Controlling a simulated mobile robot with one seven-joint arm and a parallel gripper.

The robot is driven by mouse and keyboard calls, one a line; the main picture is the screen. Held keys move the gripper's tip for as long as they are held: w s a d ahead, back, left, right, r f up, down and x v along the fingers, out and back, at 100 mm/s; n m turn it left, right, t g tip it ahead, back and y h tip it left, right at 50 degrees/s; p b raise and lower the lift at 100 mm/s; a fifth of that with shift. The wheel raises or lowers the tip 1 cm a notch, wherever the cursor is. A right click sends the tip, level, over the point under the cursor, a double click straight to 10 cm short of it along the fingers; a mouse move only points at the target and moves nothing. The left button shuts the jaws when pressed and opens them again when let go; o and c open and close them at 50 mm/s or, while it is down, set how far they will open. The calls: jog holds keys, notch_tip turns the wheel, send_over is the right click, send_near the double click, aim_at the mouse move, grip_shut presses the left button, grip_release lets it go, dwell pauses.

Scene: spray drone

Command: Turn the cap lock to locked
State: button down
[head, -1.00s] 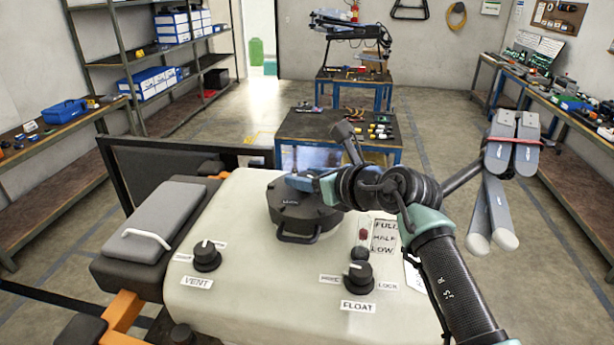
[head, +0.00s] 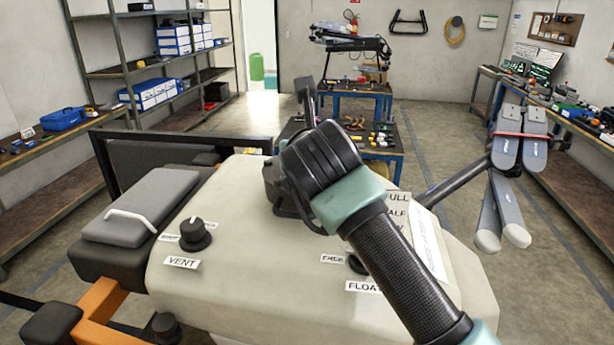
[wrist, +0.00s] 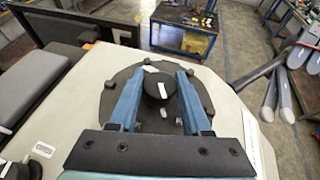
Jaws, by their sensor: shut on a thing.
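The tank's round black cap (wrist: 112,99) shows in the wrist view with lugs around its rim. A small black knob (wrist: 157,84) with a white pointer mark, which I take as the cap lock, stands at its middle. My gripper (wrist: 158,78) has its two blue fingers on either side of this knob, shut on it. I cannot read any lock label there. In the head view my arm hides the fingers, the knob and most of the cap.
The pale tank (head: 230,285) carries a VENT knob (head: 195,236) at the left and a FLOAT knob (head: 356,265), mostly hidden by my arm. Folded grey propeller arms (head: 505,180) stand out at the right. A blue workbench (head: 385,155) is behind the tank.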

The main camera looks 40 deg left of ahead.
jog(key=m+t+h+b, duration=0.1)
jog(key=b, duration=0.1)
jog(key=f+m+t+h+b, duration=0.1)
jog(key=b, duration=0.2)
jog(key=shift+s+a+h+b, duration=0.1)
jog(key=shift+a+h+b, duration=0.05)
jog(key=shift+h+b, duration=0.15)
jog(key=m+h+b, duration=0.1)
jog(key=b, duration=0.1)
jog(key=m+t+h+b, duration=0.1)
jog(key=m+b, duration=0.1)
jog(key=shift+r+h, duration=0.2)
jog(key=shift+h, duration=0.2)
jog(key=m+h+b, duration=0.1)
jog(key=h, duration=0.1)
jog(key=m+t+h+b, duration=0.1)
jog(key=m+b, duration=0.1)
jog(key=shift+r+h, duration=0.2)
jog(key=shift+h, duration=0.2)
jog(key=shift+r+m+h+b, duration=0.1)
jog(key=shift+m+h+b, duration=0.3)
jog(key=shift+m+h, duration=0.85)
jog(key=shift+d+m+h, duration=0.2)
jog(key=shift+m+h, duration=0.05)
jog(key=shift+c, duration=1.8)
grip_release()
